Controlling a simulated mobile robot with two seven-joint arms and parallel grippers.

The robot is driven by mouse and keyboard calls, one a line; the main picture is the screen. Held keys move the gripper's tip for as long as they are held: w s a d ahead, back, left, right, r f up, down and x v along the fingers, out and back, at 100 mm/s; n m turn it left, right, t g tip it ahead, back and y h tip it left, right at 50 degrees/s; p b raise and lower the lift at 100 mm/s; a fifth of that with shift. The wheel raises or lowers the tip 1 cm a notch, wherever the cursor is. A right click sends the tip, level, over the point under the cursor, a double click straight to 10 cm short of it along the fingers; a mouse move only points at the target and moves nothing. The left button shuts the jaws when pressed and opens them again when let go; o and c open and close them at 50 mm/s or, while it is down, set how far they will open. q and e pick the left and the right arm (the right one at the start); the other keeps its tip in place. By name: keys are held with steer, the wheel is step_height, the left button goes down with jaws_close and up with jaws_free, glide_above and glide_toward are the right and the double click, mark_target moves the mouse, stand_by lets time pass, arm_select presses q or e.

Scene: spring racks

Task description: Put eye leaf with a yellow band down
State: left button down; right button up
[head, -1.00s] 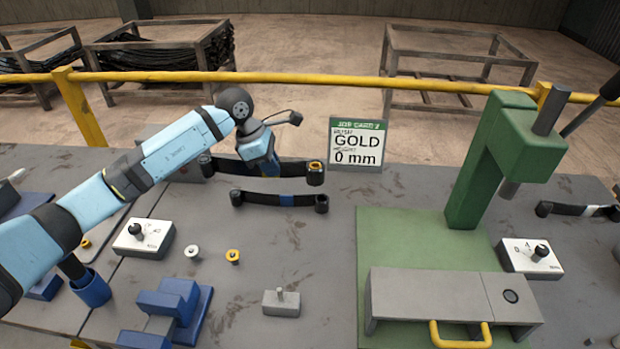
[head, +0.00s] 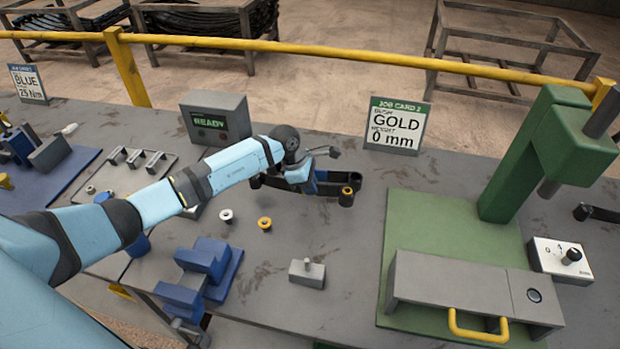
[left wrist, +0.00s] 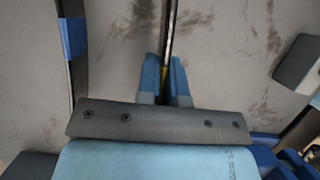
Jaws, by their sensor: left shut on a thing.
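My left gripper (head: 318,188) is shut on the eye leaf with a yellow band, a dark narrow bar. This leaf's right eye (head: 347,196) holds a gold bush. In the left wrist view the leaf (left wrist: 168,32) runs between the blue fingertips (left wrist: 164,82), with a bit of yellow showing there. The blue-banded leaf (left wrist: 73,40) lies roughly parallel at left; in the head view its right end (head: 356,179) shows just behind the held leaf. I cannot tell whether the held leaf touches the bench. My right gripper is not in view.
Bench space in front of the held leaf is clear to the grey block (head: 307,272). White (head: 226,216) and yellow (head: 264,224) bushes and a blue fixture (head: 205,262) stand front left. The green press (head: 495,205) stands right, the job card (head: 397,125) behind.

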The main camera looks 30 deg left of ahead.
arm_select(q)
steer(key=shift+f, duration=1.8)
steer(key=shift+f, duration=0.15)
steer(key=c, duration=1.3)
jaws_free()
steer(key=shift+o, duration=0.2)
steer(key=b+v, duration=0.1)
steer(key=v, duration=1.1)
steer(key=shift+d, duration=0.1)
